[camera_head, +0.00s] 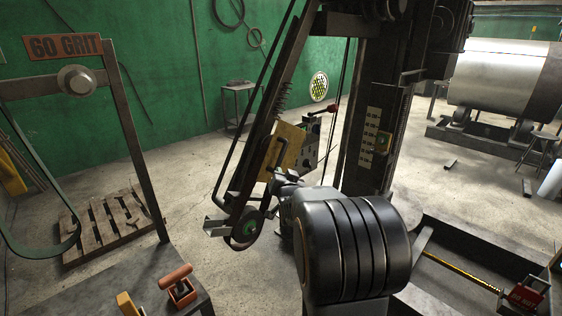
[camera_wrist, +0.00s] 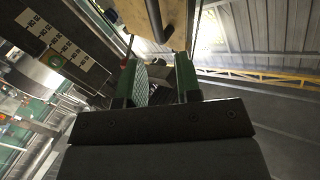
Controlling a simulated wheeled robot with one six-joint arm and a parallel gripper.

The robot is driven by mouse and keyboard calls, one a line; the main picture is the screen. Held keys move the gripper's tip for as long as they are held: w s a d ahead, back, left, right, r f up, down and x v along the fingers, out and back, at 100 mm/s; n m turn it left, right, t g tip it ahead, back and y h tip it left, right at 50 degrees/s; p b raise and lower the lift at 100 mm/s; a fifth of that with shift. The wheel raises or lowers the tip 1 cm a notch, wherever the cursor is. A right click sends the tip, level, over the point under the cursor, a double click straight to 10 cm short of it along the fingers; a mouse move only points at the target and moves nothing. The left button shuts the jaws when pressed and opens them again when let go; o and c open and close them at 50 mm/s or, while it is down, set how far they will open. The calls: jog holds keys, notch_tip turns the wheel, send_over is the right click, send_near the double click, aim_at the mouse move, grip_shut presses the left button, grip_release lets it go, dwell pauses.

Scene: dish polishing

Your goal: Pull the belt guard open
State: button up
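The belt guard (camera_head: 291,136) is a yellow-tan plate on the tilted belt grinder arm, with a dark bar handle (camera_head: 277,153) on its face. In the wrist view the guard (camera_wrist: 177,22) fills the top middle, and its handle (camera_wrist: 156,18) points down toward the gap between my fingers. My gripper (camera_wrist: 159,72) is open, with green-padded fingers apart and nothing clearly held. In the head view my gripper (camera_head: 281,180) is just below the guard, partly hidden by my dark arm. Whether a finger touches the handle cannot be told.
The grinder's belt wheel (camera_head: 244,229) is low and left of my gripper. A dark column (camera_head: 376,135) with a label plate stands close on the right. Open concrete floor lies behind.

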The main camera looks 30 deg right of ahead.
aim_at(282, 157)
jog(key=shift+m+h, duration=0.3)
jog(key=p+x, duration=0.2)
jog(key=x, duration=0.5)
jog(key=p+x, duration=0.2)
jog(key=x, duration=0.5)
jog(key=shift+d+r, duration=0.2)
jog(key=shift+d, duration=0.3)
grip_shut()
